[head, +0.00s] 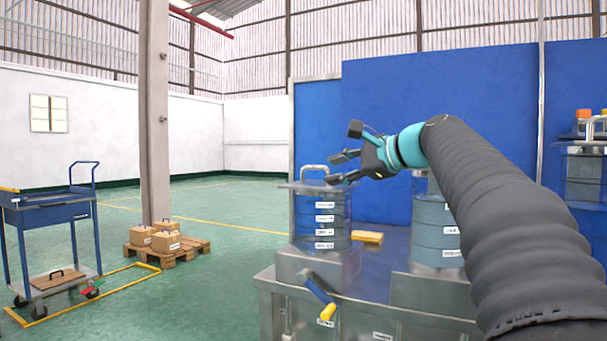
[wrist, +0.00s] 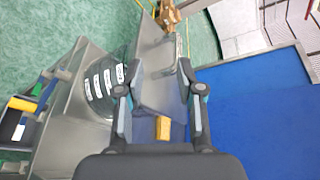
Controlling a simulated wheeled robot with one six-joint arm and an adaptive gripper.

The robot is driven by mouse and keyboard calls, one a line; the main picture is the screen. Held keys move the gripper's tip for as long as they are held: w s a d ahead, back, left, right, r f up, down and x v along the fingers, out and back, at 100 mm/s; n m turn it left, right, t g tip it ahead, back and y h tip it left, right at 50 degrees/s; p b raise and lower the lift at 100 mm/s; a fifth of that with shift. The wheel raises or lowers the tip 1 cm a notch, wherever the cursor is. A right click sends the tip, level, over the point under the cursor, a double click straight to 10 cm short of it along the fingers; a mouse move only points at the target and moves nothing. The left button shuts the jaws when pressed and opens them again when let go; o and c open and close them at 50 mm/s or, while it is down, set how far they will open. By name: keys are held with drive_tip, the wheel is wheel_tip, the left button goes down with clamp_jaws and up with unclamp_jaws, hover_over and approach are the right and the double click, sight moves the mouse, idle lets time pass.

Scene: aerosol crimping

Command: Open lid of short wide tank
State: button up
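A dark blue-grey tank with white labels (head: 322,222) stands on a metal block at the left of the bench in the head view. It looks short and wide, and the wrist view shows its labelled side (wrist: 100,88). A flat lid with a pale handle (head: 314,168) lies on its top.
A second, larger tank (head: 436,225) stands to the right, partly behind my arm. A yellow block (head: 367,237) lies on the bench. A yellow-ended lever (head: 326,311) juts from the bench front.

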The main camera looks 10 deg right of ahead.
sight(321, 167)
drive_tip(key=shift+w+d+r, duration=0.45)
drive_tip(key=shift+w+r, duration=0.15)
drive_tip(key=shift+w, duration=0.15)
drive_tip(key=shift+w+a, duration=0.1)
drive_tip(key=shift+w, duration=0.15)
drive_tip(key=shift+m, duration=0.3)
drive_tip(key=shift+x, duration=3.4)
drive_tip(key=shift+r, duration=0.15)
clamp_jaws()
